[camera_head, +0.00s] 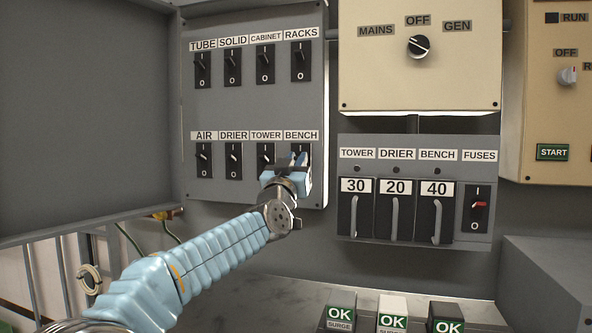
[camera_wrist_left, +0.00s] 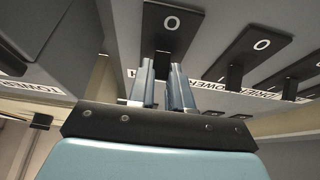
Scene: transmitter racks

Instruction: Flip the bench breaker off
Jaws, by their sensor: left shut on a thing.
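The bench breaker (camera_head: 306,148) is the rightmost switch in the lower row of the grey panel, under the BENCH label (camera_head: 300,135). My left gripper (camera_head: 298,160) is at it and covers most of its plate and lever in the head view. In the left wrist view the black breaker plate with its O mark (camera_wrist_left: 170,28) lies just ahead of the fingertips. Its dark lever (camera_wrist_left: 162,65) sits between the two fingers (camera_wrist_left: 163,85), which are shut on it. I cannot clearly tell the lever's position. My right gripper is in neither view.
The TOWER switch (camera_head: 266,152) is close to the left of my gripper. The RACKS switch (camera_head: 301,62) is above. A fuse box (camera_head: 375,250) with large handles stands to the right. An open grey door (camera_head: 85,110) is at the left.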

